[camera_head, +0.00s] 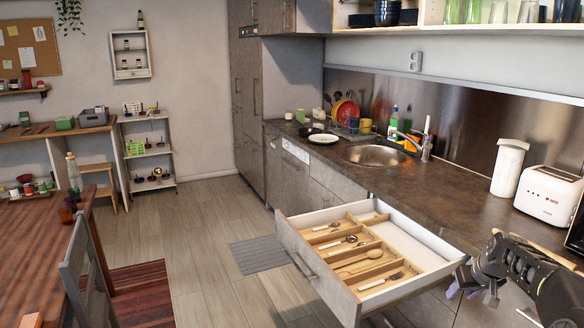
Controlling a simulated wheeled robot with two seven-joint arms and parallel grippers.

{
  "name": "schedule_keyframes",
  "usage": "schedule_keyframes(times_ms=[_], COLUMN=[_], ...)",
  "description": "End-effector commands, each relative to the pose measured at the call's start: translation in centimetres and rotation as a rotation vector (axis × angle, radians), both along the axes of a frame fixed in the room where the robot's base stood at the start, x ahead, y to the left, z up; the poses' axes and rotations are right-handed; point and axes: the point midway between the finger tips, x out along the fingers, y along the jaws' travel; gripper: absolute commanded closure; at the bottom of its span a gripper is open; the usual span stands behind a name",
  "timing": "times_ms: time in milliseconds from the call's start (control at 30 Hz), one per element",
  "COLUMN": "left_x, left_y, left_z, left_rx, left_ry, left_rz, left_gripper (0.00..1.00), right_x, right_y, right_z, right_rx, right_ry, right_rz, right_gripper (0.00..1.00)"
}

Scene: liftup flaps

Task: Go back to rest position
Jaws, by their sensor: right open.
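My right gripper (472,284) shows at the lower right, its arm (545,285) coming in from the right edge. It is open and I see nothing between its fingers. My left gripper is not in view. The upper wall cabinet (460,31) at the top right shows its inside, with glasses (473,12) and dark bowls (387,13). Its flap is out of the picture.
The open drawer holds wooden dividers and utensils (373,254) and juts into the floor space. A toaster (549,193) and white canister (508,167) stand on the counter (440,190). A chair (85,265) and table (30,250) are at left. Floor (205,240) between is mostly clear.

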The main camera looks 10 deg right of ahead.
Motion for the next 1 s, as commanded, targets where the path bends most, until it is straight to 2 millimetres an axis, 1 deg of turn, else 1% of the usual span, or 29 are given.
schedule_keyframes(times_ms=[100,167,267,367,467,567,600,667,700,767,800,867,900,967,1000], left_x=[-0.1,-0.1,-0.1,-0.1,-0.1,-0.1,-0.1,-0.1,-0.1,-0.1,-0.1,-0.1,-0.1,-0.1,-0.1], left_y=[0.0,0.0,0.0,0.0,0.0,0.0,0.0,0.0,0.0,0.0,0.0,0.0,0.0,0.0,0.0], left_z=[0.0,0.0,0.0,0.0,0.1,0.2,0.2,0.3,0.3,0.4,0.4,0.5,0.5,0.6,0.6], left_rx=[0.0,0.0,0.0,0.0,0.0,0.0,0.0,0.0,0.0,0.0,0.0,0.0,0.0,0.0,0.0], left_ry=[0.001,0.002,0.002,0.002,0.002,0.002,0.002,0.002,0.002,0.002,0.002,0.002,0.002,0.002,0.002], left_rz=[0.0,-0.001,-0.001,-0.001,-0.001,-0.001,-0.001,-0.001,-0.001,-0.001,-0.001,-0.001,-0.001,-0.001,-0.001], left_gripper=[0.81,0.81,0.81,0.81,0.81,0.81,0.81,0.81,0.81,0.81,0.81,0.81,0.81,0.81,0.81], right_x=[0.6,0.8,1.1,1.2,0.8,-0.4,-1.2,-2.9,-4.2,-6.5,-8.4,-11.3,-13.5,-17.0,-19.5], right_y=[0.6,1.4,3.2,5.6,8.9,13.4,15.7,19.3,21.7,25.3,27.7,31.1,33.2,36.3,38.1], right_z=[-1.3,-2.7,-5.3,-8.1,-11.3,-15.2,-17.0,-19.6,-21.2,-23.3,-24.6,-26.3,-27.2,-28.4,-28.9], right_rx=[0.011,0.026,0.055,0.089,0.132,0.185,0.21,0.248,0.272,0.306,0.327,0.355,0.371,0.393,0.405], right_ry=[-0.037,-0.052,-0.071,-0.083,-0.084,-0.073,-0.064,-0.046,-0.032,-0.005,0.016,0.053,0.078,0.124,0.157], right_rz=[-0.029,-0.044,-0.064,-0.077,-0.087,-0.094,-0.098,-0.1,-0.101,-0.102,-0.099,-0.094,-0.089,-0.079,-0.067], right_gripper=[0.59,0.59,0.59,0.59,0.59,0.59,0.59,0.59,0.59,0.59,0.59,0.59,0.59,0.59,0.59])
